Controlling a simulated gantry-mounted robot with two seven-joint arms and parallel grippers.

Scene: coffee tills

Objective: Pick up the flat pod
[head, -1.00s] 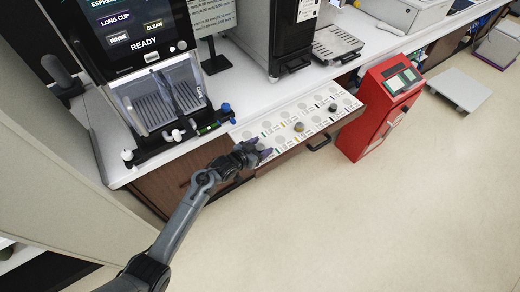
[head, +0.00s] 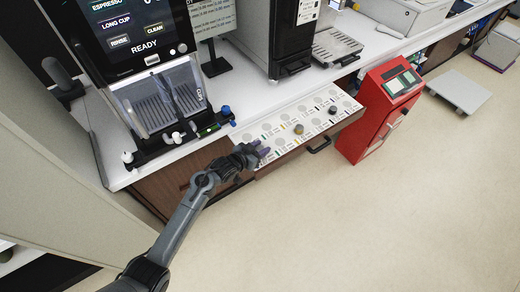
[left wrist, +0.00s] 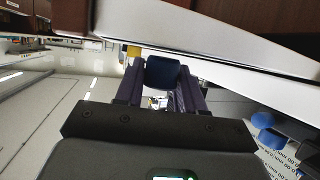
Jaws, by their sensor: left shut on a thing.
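My left gripper (head: 262,152) is at the left end of a white pod drawer (head: 283,146), low in front of the counter. In the left wrist view its two purple fingers (left wrist: 160,95) are shut on a dark blue pod (left wrist: 162,72). The held pod is hidden by the gripper in the head view. A gold pod (head: 299,129) and a dark pod (head: 332,110) sit in the drawer to the right. I cannot tell from its shape whether the held pod is the flat one. My right gripper is not in view.
The coffee machine (head: 150,45) stands on the counter just behind my gripper, with a blue knob (head: 226,111) at its front corner. A red terminal (head: 375,115) stands right of the drawer. A yellow thing (left wrist: 133,51) shows beside the held pod. The floor in front is clear.

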